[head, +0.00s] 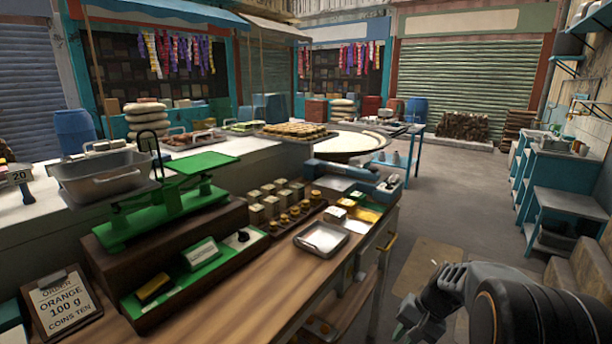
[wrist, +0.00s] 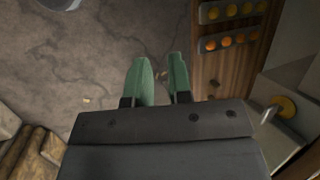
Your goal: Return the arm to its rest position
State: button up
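My arm (head: 500,305) shows at the lower right of the head view, folded beside the wooden counter and over the floor. My gripper (wrist: 160,65) shows in the wrist view with two green fingers. They stand a little apart with bare floor visible between them, and nothing is held. In the head view only a small green part of the gripper shows near the counter's right side, and the fingertips are not clear there.
The wooden counter (head: 235,300) holds a green balance scale (head: 160,215), a metal tray (head: 322,238) and an order sign (head: 62,305). A blue shelf table (head: 570,205) stands at the right. The stone floor (head: 455,180) between them is clear.

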jog(key=s+a+r+n+t+h+p, duration=0.2)
jog(key=s+r+p, duration=0.3)
jog(key=r, duration=0.5)
jog(key=s+a+r+n+t+h+p, duration=0.2)
jog(key=s+r, duration=0.5)
jog(key=r, duration=0.4)
jog(key=a+n+h+p, duration=0.1)
jog(key=a+n+p, duration=0.1)
jog(key=a+p, duration=0.1)
jog(key=shift+s, duration=0.4)
jog(key=shift+o, duration=0.4)
